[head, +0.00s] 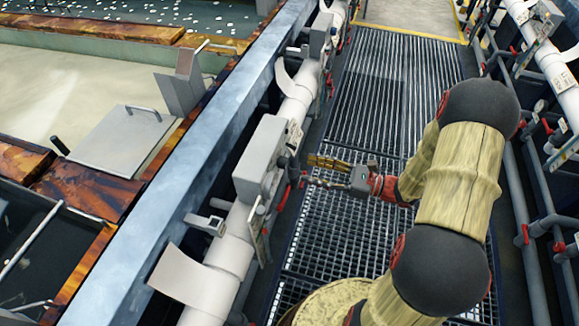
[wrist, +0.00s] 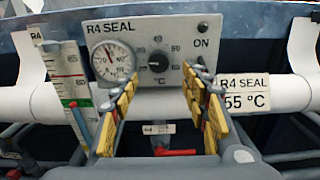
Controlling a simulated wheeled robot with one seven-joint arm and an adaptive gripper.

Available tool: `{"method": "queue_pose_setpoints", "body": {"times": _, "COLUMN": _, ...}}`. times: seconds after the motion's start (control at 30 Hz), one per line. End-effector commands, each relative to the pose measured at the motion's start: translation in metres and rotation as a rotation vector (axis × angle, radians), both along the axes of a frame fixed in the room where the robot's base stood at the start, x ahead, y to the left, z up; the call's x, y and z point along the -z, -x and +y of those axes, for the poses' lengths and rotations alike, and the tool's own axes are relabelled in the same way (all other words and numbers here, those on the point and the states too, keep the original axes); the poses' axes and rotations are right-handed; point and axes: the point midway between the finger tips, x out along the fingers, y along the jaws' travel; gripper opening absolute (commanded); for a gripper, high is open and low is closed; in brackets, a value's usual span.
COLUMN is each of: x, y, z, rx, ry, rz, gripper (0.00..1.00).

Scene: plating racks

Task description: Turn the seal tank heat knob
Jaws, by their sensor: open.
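The seal tank heat knob (wrist: 158,62) is a small round black dial on a grey panel (wrist: 205,35) marked "R4 SEAL", in the wrist view. A numbered temperature scale surrounds it. My gripper (wrist: 161,84) is open, with its yellow-padded fingers on the left and right below the knob and nothing between them. The fingers appear short of the panel; the exact gap is hard to tell. In the head view my gripper (head: 325,172) points left toward a grey box (head: 258,158) on the pipe. The knob's face is hidden there.
A round gauge (wrist: 112,60) sits left of the knob, and a switch marked "ON" (wrist: 201,28) sits right. A thermometer strip (wrist: 72,95) and a "55 °C" sign (wrist: 245,95) flank the panel. A red valve handle (wrist: 175,152) is below. The grated walkway (head: 375,85) is clear beyond my arm.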

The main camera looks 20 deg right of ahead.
Motion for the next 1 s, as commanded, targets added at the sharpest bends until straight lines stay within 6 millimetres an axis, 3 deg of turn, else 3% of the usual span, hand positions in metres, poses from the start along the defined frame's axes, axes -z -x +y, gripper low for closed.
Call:
{"method": "queue_pose_setpoints", "body": {"times": 0.43, "x": 0.003, "y": -0.034, "z": 0.051, "rx": -0.006, "ry": 0.003, "rz": 0.001, "gripper": 0.46}}
{"method": "queue_pose_setpoints", "body": {"times": 0.87, "x": 0.001, "y": -0.04, "z": 0.058, "rx": -0.003, "ry": 0.004, "rz": 0.0, "gripper": 0.46}}
{"method": "queue_pose_setpoints", "body": {"times": 1.0, "x": 0.001, "y": -0.04, "z": 0.058, "rx": -0.003, "ry": 0.004, "rz": 0.0, "gripper": 0.38}}
